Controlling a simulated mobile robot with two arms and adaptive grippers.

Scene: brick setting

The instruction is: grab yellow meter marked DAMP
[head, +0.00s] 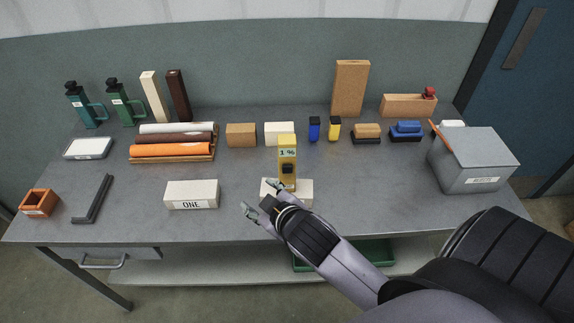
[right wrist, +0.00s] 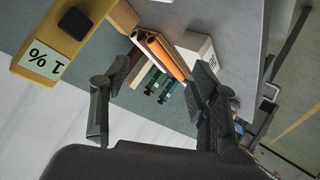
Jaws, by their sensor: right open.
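The yellow meter (head: 288,150) stands upright near the middle of the table, with a pale display reading "1 %" and a dark square below it. No DAMP marking is legible. A pale block (head: 302,192) is at its base; whether the meter rests on it or stands behind it, I cannot tell. My right gripper (head: 256,197) is open and empty, in front and to the left of the meter's base. In the right wrist view the meter (right wrist: 88,14) is at upper left, outside the open fingers (right wrist: 152,98). My left gripper is not in view.
A block marked ONE (head: 191,195) lies to the left. Small blue (head: 314,129) and yellow (head: 334,128) items stand behind right. A grey bin (head: 472,165) is at the right end. Orange and brown rolls (head: 172,150) lie at left. Bare tabletop lies right of the meter.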

